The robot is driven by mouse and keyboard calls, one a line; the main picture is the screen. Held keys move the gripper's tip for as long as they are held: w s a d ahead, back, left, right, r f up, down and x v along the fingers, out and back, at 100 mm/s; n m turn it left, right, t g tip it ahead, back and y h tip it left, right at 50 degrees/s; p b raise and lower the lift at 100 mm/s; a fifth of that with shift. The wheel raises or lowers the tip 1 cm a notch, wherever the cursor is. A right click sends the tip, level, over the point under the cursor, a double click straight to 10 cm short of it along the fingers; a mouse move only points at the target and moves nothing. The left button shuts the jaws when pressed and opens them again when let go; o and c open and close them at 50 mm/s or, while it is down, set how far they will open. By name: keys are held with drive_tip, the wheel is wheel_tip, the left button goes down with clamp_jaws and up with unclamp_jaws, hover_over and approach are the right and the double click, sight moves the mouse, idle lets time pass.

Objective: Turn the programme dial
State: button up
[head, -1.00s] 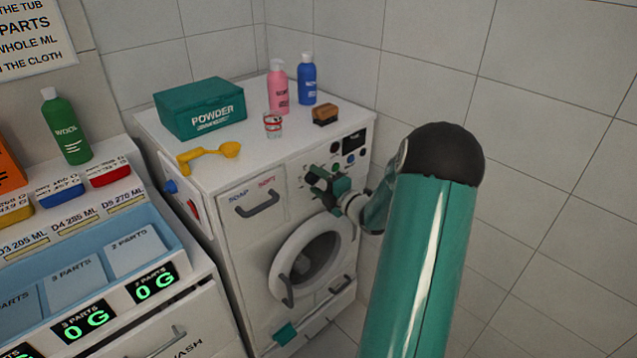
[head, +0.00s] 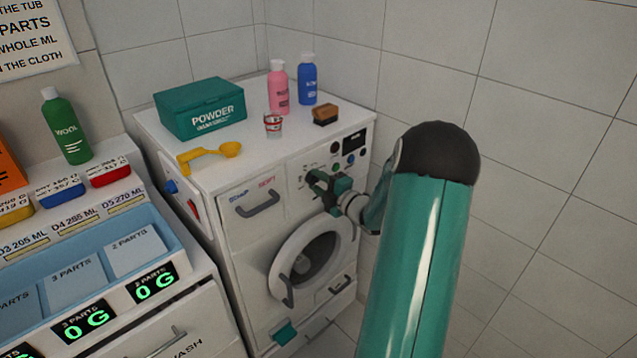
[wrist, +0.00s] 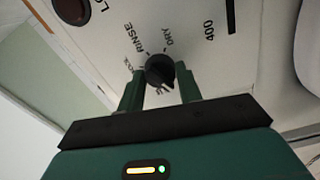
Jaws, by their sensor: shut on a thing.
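The programme dial (wrist: 160,70) is a small round black knob in the upper middle of the wrist view. The words RINSE and DRY are printed around it; another label is partly covered. My gripper (wrist: 160,82) has one green finger on each side of the dial and is shut on it. In the head view my gripper (head: 318,182) is at the front control panel of the white washing machine (head: 240,250), above the round door (head: 280,265). There the gripper hides the dial.
Another dark knob (wrist: 72,8) is at the wrist view's top left. On the machine stand a powder box (head: 200,108), yellow scoop (head: 230,149), small cup (head: 273,125), pink bottle (head: 279,92), blue bottle (head: 307,82) and brush (head: 325,115). A tiled wall is close on the right.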

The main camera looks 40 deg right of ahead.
drive_tip(key=shift+m, duration=9)
drive_tip(key=o, duration=1)
drive_tip(key=shift+s, duration=0.1)
drive_tip(key=s, duration=1.3)
drive_tip(key=shift+s+d, duration=0.2)
drive_tip(key=shift+s, duration=0.15)
